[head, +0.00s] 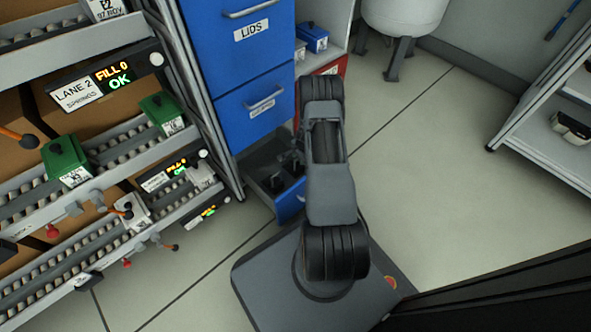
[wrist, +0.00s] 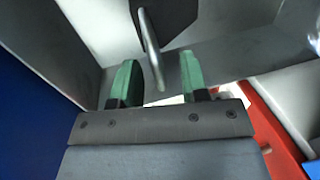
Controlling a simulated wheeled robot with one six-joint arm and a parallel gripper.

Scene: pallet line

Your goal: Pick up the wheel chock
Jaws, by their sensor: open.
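My gripper (wrist: 158,60) is open, with its two green-tipped fingers apart in the wrist view. A thin metal bar, like a handle (wrist: 149,40), runs down between and beyond the fingertips from a dark grey body (wrist: 172,12) at the top edge. I cannot tell for sure whether this is the wheel chock. The fingers are not closed on it, and contact cannot be told. In the head view my arm hides the gripper and what is at it. No wheel chock can be clearly made out there.
A blue drawer cabinet (head: 240,70) has its bottom drawer (head: 291,203) open, with dark items inside. A shelf with a blue box (head: 312,38) stands beside it. Roller lanes (head: 100,165) with green and white containers are at the left. Floor at the right is clear up to a rack (head: 560,155).

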